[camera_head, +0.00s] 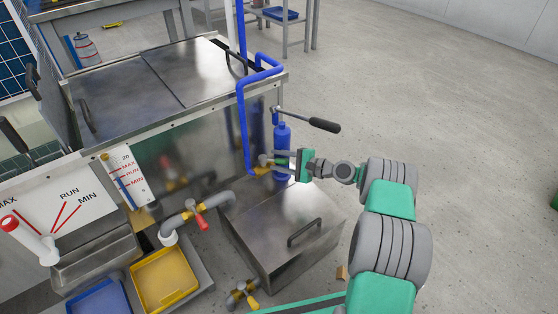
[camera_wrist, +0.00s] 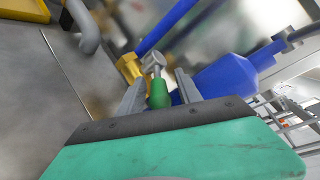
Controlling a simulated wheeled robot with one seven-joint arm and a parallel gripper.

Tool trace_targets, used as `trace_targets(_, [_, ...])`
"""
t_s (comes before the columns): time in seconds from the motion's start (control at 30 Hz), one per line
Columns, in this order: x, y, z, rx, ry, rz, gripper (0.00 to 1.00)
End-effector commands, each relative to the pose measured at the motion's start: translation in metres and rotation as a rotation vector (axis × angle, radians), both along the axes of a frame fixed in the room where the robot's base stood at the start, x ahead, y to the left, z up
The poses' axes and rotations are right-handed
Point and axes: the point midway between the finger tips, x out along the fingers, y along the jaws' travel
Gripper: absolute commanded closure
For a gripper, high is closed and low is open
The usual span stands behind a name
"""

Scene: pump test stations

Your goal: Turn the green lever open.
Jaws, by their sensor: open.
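The green lever (camera_wrist: 158,93) shows in the wrist view, between the two fingers of my gripper (camera_wrist: 160,92). It has a metal end and joins a brass valve body (camera_wrist: 128,67) on a blue pipe. My gripper is open around the lever; I cannot tell whether either finger touches it. In the head view my gripper (camera_head: 284,162) reaches in from the right to the brass valve (camera_head: 262,164), in front of a blue bottle-shaped cylinder (camera_head: 282,142). The lever is not clear in the head view.
A steel box with a handle (camera_head: 285,225) stands below the gripper. A black-handled lever (camera_head: 322,125) sticks out above it. A red-handled valve (camera_head: 201,220), a yellow tray (camera_head: 165,278) and a blue tray (camera_head: 100,298) are at the lower left. The floor at right is clear.

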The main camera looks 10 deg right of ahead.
Motion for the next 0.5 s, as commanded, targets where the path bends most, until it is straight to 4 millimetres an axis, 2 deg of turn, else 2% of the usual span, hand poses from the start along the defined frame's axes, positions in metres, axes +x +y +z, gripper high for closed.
trace_targets(0.23, [-0.004,-0.007,0.003,0.0,0.003,-0.003,0.59])
trace_targets(0.5, [-0.036,-0.047,0.017,0.001,0.002,-0.003,0.59])
